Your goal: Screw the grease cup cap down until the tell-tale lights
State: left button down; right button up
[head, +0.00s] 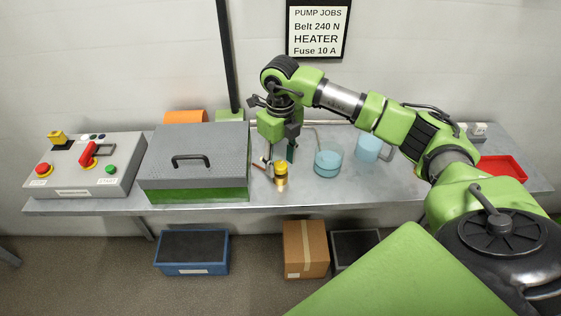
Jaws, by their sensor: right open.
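The grease cup (281,183) is a small brass piece with a yellow cap (281,167), standing upright near the middle of the bench beside the grey-lidded green case. My right gripper (278,153) reaches down from above just behind the cap. Its dark fingers are open, with nothing seen between them. The picture is too small to tell whether a finger touches the cap. I cannot make out a lit tell-tale by the cup. My left gripper is out of view.
The green case (195,192) with its grey handled lid stands left of the cup. A control box (75,182) with a red lever is farther left. Two pale blue round containers (328,165) and a red tray (503,167) are to the right. Bins and a carton (305,250) lie below.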

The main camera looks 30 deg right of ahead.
aim_at(281, 164)
notch_tip(281, 164, up, 11)
jog(key=shift+r, duration=0.2)
dwell(0.6)
